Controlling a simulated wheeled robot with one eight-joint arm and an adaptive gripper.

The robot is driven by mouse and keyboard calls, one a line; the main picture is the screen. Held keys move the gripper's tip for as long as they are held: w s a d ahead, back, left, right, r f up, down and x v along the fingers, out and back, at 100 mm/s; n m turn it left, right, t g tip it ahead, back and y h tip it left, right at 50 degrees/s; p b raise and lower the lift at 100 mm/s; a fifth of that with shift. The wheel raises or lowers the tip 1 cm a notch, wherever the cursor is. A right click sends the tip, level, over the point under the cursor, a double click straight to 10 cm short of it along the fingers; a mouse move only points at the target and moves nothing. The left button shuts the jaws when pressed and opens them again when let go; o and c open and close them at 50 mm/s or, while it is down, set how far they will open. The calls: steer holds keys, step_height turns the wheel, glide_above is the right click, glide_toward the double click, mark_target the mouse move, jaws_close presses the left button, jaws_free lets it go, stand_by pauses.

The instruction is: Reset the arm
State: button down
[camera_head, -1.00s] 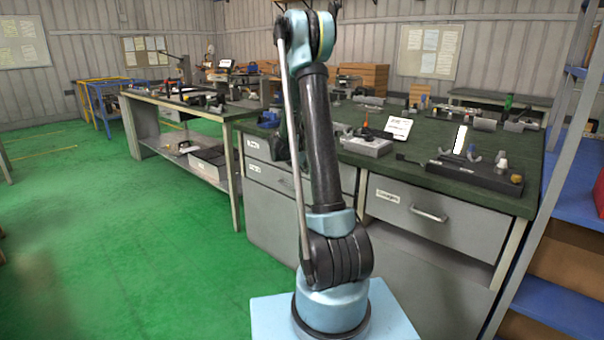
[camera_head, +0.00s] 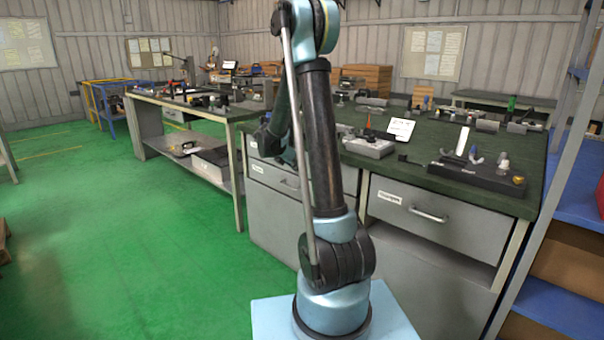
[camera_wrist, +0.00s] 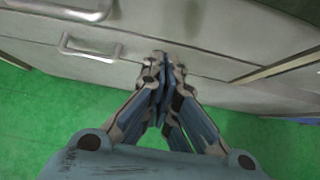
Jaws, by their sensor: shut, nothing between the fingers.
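My arm stands upright in the middle of the head view, in front of the workbench. My gripper (camera_wrist: 163,62) shows in the wrist view with its fingers together and nothing between them. It points toward the grey drawer fronts (camera_wrist: 130,50) of the bench, above the green floor. I cannot tell how far the fingertips are from the drawers. In the head view the gripper is mostly hidden behind my arm links.
The dark green workbench (camera_head: 440,165) has a black device (camera_head: 480,176), a grey box (camera_head: 368,147) and a white card (camera_head: 399,130) on it. A blue shelf (camera_head: 560,300) stands at right. The green floor (camera_head: 110,250) at left is clear.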

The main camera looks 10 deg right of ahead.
steer(key=s+r+m+g+y, duration=0.15)
steer(key=s+m, duration=0.25)
steer(key=s, duration=0.5)
steer(key=s+r+m+y, duration=0.1)
steer(key=s+r+m, duration=0.25)
steer(key=s, duration=0.45)
steer(key=s+r+m+g+y, duration=0.1)
steer(key=s+r+m, duration=0.1)
steer(key=s+m, duration=0.5)
steer(key=s+a+f+m+y, duration=0.1)
steer(key=s+f+m, duration=0.1)
steer(key=s, duration=0.5)
steer(key=s+a+f+m+y, duration=0.1)
steer(key=s+f+m, duration=0.2)
steer(key=s+m, duration=0.2)
steer(key=s+a+f+m+y, duration=0.1)
steer(key=s+f+m+y, duration=0.1)
steer(key=s, duration=0.8)
steer(key=shift+s+a+f+m, duration=0.2)
steer(key=shift+a+f+m, duration=0.15)
steer(key=shift+m, duration=0.3)
steer(key=shift+d+g, duration=0.1)
steer(key=shift+g, duration=0.15)
